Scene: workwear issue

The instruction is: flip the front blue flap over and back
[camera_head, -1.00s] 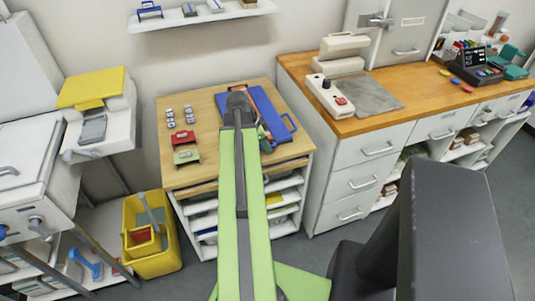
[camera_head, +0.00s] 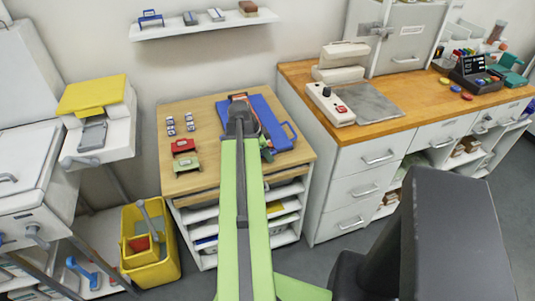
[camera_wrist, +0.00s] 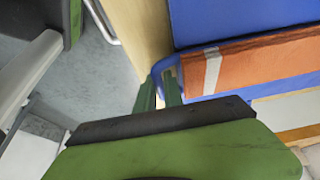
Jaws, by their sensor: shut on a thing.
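The blue flap set (camera_head: 285,130) lies on the wooden tabletop of the middle cabinet, with a blue loop handle sticking out on its right. In the wrist view a blue panel (camera_wrist: 240,20) fills the top right, with an orange strip (camera_wrist: 270,58) crossed by a silver band below it. A narrow blue loop (camera_wrist: 157,72) stands at the strip's left end. My gripper (camera_wrist: 160,88) has its green fingers shut at this loop. In the head view my gripper (camera_head: 240,112) covers part of the blue set, so its grip is hidden there.
A red clip-like item (camera_head: 183,146), a green one (camera_head: 186,163) and several small silver pieces (camera_head: 180,125) lie left on the wooden tabletop (camera_head: 205,110). The tabletop's front left is clear. A taller counter (camera_head: 385,125) stands to the right; a yellow bucket (camera_head: 150,270) is below left.

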